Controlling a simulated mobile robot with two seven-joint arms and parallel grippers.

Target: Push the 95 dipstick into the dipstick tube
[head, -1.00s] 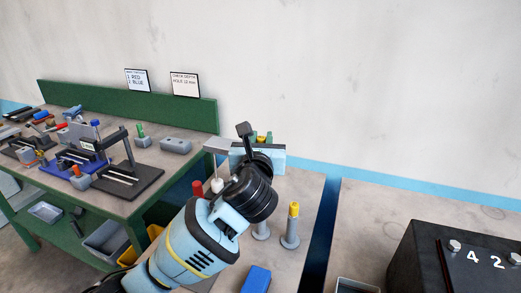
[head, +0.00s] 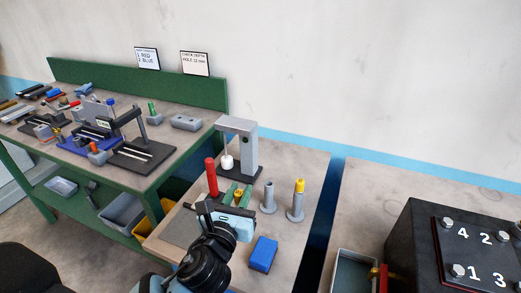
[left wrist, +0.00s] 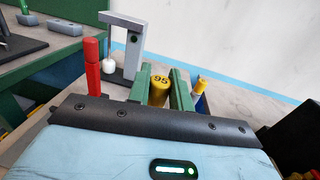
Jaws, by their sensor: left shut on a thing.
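My left gripper (head: 239,196) is over the small bench. Its green fingers are shut on the yellow head of the 95 dipstick (left wrist: 159,90), with the number facing up in the left wrist view. In the head view only a little of the dipstick (head: 239,192) shows between the fingers; its lower part is hidden, so I cannot tell whether it is in a tube. A grey tube on a round foot (head: 269,197) stands just right of the gripper. Another grey tube (head: 296,208) with a yellow top stands farther right. My right gripper is not in view.
A red post (head: 211,177) stands close left of the gripper. A grey arched stand (head: 250,150) with a white bulb is behind it. A blue block (head: 263,254) lies in front to the right. A black numbered box (head: 430,250) is far right.

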